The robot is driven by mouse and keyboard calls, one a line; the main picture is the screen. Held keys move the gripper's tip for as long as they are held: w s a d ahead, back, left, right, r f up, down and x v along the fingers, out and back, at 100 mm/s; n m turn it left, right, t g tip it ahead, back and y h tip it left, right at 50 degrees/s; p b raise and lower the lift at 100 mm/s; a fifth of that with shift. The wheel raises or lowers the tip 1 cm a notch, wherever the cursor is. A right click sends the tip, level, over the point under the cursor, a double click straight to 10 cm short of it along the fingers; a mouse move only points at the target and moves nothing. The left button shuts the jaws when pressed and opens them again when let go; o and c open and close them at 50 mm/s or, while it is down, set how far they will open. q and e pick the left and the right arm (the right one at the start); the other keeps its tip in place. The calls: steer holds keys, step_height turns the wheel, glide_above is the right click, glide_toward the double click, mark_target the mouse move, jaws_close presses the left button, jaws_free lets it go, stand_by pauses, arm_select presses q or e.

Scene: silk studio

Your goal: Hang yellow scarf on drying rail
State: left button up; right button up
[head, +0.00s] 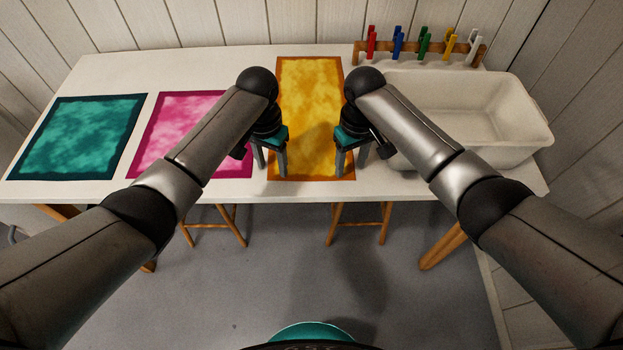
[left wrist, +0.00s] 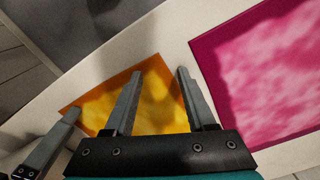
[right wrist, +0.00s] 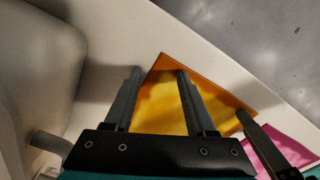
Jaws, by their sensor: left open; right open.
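The yellow scarf (head: 311,100), with an orange border, lies flat on the white table, its near edge close to the table's front edge. It also shows in the left wrist view (left wrist: 158,104) and the right wrist view (right wrist: 160,105). My left gripper (head: 270,174) is open and empty at the scarf's near left corner. My right gripper (head: 350,170) is open and empty at its near right corner. Both point down; whether the fingertips touch the cloth is hard to tell. No drying rail is in view.
A magenta scarf (head: 188,112) and a teal scarf (head: 78,137) lie flat to the left. A white basin (head: 530,128) stands close on the right. A wooden rack (head: 358,52) with several coloured pegs is at the back right. Wooden stools (head: 385,222) stand under the table (head: 150,62).

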arm_select(q)
steer(key=shift+c, duration=0.7)
arm_select(e)
steer(key=shift+c, duration=0.7)
arm_select(q)
steer(key=c, duration=0.7)
arm_select(e)
steer(key=c, duration=0.7)
jaws_close()
arm_select(q)
steer(key=shift+a, duration=0.2)
arm_select(e)
steer(key=shift+d, duration=0.15)
